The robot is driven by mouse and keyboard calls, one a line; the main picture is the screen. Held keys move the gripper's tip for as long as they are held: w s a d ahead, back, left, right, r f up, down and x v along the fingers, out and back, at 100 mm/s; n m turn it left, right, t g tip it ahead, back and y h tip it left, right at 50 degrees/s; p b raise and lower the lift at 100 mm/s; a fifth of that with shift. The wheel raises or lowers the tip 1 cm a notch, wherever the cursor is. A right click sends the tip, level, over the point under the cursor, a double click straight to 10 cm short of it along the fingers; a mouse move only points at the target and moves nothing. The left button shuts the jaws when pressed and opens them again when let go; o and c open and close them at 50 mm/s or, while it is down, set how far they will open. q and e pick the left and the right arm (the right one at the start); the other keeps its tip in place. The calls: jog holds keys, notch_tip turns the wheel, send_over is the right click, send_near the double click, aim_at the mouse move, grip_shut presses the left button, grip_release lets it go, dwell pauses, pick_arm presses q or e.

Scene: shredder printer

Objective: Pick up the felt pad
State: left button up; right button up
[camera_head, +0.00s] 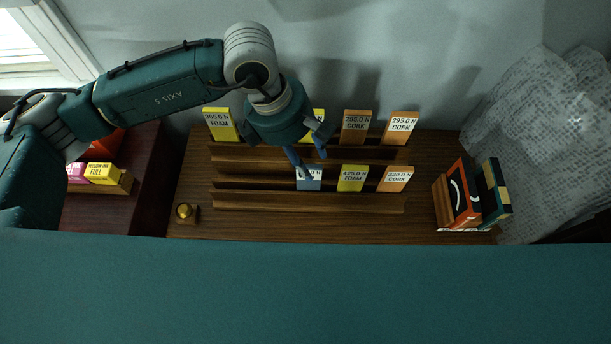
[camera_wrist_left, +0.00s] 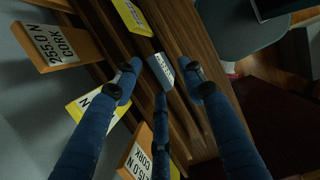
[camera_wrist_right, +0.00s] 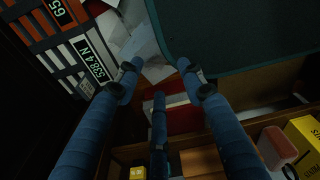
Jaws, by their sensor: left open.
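A blue-grey pad (camera_head: 309,180) stands in the front wooden rack, at the left of its row. Its white label is partly hidden by my fingers, so I cannot read its material; it is the only blue one. It also shows in the left wrist view (camera_wrist_left: 160,68), between and beyond the fingertips. My left gripper (camera_head: 308,156) is open, just above and behind this pad, with nothing held. Contact cannot be told. My right gripper (camera_wrist_right: 158,80) shows only in its wrist view, fingers spread and empty.
Yellow foam (camera_head: 352,178) and orange cork (camera_head: 395,179) pads stand to the right in the front rack. The back rack holds more foam and cork pads (camera_head: 356,126). A brass knob (camera_head: 184,211) sits front left; upright books (camera_head: 463,195) stand at right.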

aim_at(310, 166)
pick_arm(q)
jog(key=x, duration=0.2)
jog(key=shift+w+a+f+p, duration=0.15)
jog(key=shift+f+p, duration=0.2)
jog(key=shift+x, duration=1.1)
jog(key=shift+f, duration=0.25)
jog(key=shift+p+x, duration=0.8)
jog(key=shift+p, duration=0.1)
jog(key=x, duration=0.2)
jog(key=shift+w+f+p, duration=0.3)
jog(key=shift+f+p, duration=0.05)
jog(key=shift+p, duration=0.05)
jog(key=shift+f, duration=0.5)
jog(key=c, duration=0.8)
grip_shut()
pick_arm(e)
jog(key=s+r, duration=0.2)
jog(key=r, duration=0.1)
jog(key=shift+s+d+r, duration=0.15)
jog(key=shift+d, duration=0.2)
